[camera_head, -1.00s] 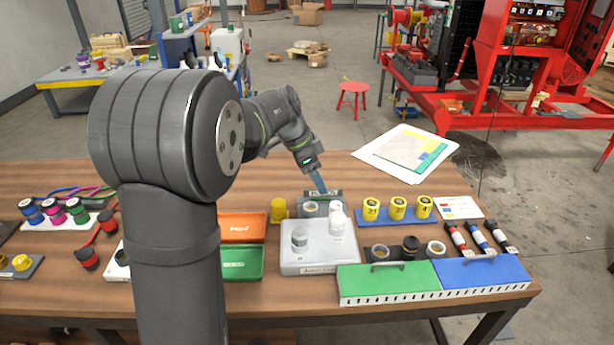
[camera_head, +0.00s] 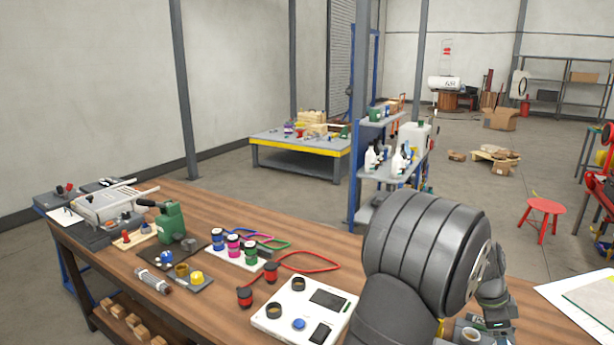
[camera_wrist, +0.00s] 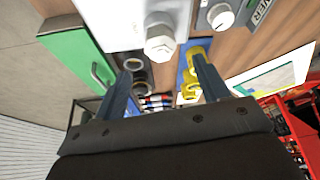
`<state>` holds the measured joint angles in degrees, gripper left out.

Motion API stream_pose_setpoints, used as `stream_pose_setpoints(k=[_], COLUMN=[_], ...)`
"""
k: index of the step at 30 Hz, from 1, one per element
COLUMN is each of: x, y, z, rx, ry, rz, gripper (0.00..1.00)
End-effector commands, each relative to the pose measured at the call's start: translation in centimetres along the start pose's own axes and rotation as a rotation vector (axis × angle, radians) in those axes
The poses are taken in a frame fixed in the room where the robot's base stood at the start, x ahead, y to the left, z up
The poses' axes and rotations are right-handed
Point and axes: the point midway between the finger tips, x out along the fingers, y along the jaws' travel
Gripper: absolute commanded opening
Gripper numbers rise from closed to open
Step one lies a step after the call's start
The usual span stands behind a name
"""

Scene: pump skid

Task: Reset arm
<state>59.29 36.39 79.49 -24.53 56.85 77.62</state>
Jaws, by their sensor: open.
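My gripper (camera_wrist: 161,66) shows in the wrist view with its two blue-grey fingers apart and nothing between the tips. Below it lies a white tray (camera_wrist: 112,22) with a white hex-shaped fitting (camera_wrist: 160,38). A yellow ring-shaped part (camera_wrist: 192,85) is by the right finger, and dark rings (camera_wrist: 133,66) are by the left finger. Whether the fingers touch any of these I cannot tell. In the head view my large arm joint fills the lower right, and my gripper's fingers do not show there.
A green lid with a handle (camera_wrist: 78,55) lies left in the wrist view. The head view shows a white device (camera_head: 300,312), several coloured connectors (camera_head: 233,246) and a green tool (camera_head: 170,221) on the wooden bench (camera_head: 205,205). A red stool (camera_head: 543,207) stands on the floor beyond.

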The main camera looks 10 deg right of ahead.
Motion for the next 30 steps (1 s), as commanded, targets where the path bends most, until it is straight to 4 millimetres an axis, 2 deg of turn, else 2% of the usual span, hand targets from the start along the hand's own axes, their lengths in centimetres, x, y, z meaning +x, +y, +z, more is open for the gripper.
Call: stream_pose_setpoints(k=[1,6,12,19,30], x=[1.2,4.6,7.9,7.8,7.7], y=[0.1,0.1,0.1,0.0,0.0], z=[0.0,0.1,0.0,0.0,0.0], rx=[0.000,-0.001,-0.001,-0.072,-0.083], ry=[-0.001,-0.002,-0.001,0.000,0.000], rz=[0.004,0.004,0.002,-0.030,-0.035], gripper=[0.68,0.68,0.68,0.68,0.68])
